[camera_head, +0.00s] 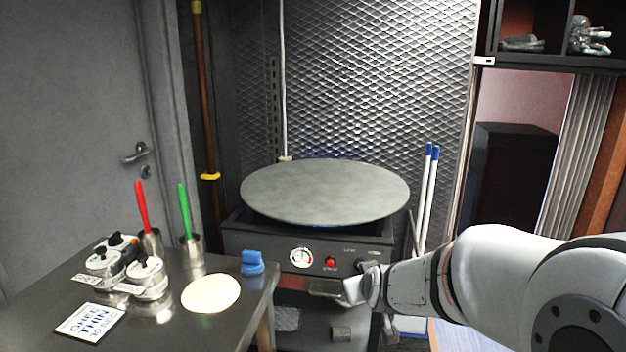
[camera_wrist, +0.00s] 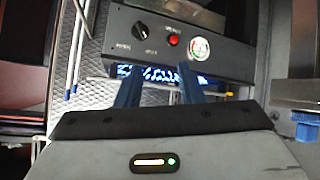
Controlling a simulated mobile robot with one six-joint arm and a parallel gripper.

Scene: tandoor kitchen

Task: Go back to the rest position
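My gripper (camera_wrist: 158,88) has its two blue fingers apart with nothing between them. In the head view, the end of my arm (camera_head: 365,288) reaches in from the right and is in front of the lower right part of the stove's control panel (camera_head: 270,250). The fingers are hard to make out there. In the wrist view, the panel (camera_wrist: 220,52) appears beyond the fingertips, turned over, with its red button, knob and gauge. I cannot tell whether the fingers touch anything.
A round griddle (camera_head: 325,190) tops the stove, and blue flames (camera_wrist: 160,75) glow in the wrist view. The left table (camera_head: 200,330) holds a flat dough disc (camera_head: 211,293), a blue object (camera_head: 252,263), metal jars (camera_head: 147,277) and cups with red and green handles. White sticks (camera_head: 427,190) stand right.

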